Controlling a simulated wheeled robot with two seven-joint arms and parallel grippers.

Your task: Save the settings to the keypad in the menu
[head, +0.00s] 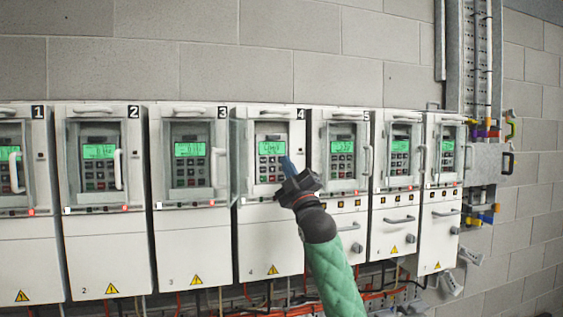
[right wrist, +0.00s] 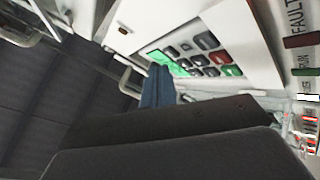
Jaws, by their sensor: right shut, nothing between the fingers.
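My right gripper (head: 287,162) reaches up from below with its blue fingers shut and empty, in front of drive 4 (head: 262,240). Its fingertips are at the right part of the keypad (head: 265,172) of that drive and hide some of its buttons. I cannot tell whether they touch. The keypad's green display (head: 271,147) is lit, with text too small to read surely. In the right wrist view the blue fingers (right wrist: 158,85) stand before the keypad's dark, red and green buttons (right wrist: 206,41), partly hiding the green display (right wrist: 168,62). My left gripper is not in view.
The clear door (head: 239,155) of drive 4 seems swung open to the left. Similar drives stand on both sides, with handles such as drive 3's (head: 214,167) sticking out. Cables (head: 377,294) run below. A grey conduit (head: 456,55) stands at the right.

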